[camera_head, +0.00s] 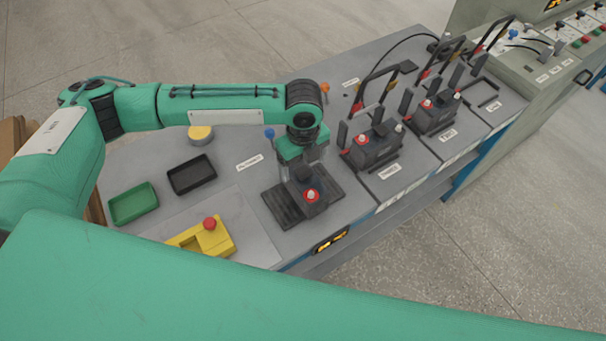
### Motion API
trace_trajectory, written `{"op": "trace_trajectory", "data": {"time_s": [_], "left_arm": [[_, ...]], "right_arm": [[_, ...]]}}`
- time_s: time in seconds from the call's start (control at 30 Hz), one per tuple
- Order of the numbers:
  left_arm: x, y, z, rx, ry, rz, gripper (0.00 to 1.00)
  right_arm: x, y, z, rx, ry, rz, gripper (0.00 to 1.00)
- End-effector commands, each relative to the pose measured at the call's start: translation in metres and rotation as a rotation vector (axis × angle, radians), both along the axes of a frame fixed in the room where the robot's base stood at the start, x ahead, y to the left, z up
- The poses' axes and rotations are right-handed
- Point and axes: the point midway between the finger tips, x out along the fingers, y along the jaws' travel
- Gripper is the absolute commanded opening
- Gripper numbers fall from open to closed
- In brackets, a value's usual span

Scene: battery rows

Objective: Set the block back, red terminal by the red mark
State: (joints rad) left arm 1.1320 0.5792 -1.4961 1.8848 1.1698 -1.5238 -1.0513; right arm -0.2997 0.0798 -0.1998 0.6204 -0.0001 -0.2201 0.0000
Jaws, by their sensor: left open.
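A dark block (312,208) with a red terminal (311,195) on its near right side sits on a dark ribbed base (283,211) on the grey bench. My left gripper (303,170) is open and points down at the far part of this block. The gripper hides the block's far end, so I cannot tell whether the fingers touch it. A second terminal and a red mark at this base cannot be made out. Two similar blocks, a nearer one (377,150) and a farther one (435,117), stand to the right, each with red and pale terminals. My right gripper is out of view.
A blue-topped post (269,134) and an orange-topped post (325,89) flank my left gripper. Upright black handles (377,75) rise by the right blocks. A green tray (133,204), black tray (192,174), yellow-topped cylinder (200,134) and yellow button box (222,240) lie left.

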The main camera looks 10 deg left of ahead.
Motion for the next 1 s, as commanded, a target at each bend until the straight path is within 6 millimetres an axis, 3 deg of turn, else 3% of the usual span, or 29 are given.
{"op": "trace_trajectory", "data": {"time_s": [0.2, 0.33, 1.0], "left_arm": [[0.001, 0.000, 0.039, -0.001, -0.002, 0.000, 0.81], [0.000, 0.000, 0.051, -0.001, -0.001, 0.000, 0.81], [0.000, 0.000, 0.056, 0.001, 0.001, 0.000, 0.81]], "right_arm": [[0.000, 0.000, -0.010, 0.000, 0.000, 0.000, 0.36], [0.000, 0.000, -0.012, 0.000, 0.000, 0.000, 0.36], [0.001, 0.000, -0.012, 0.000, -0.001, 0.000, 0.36]]}}
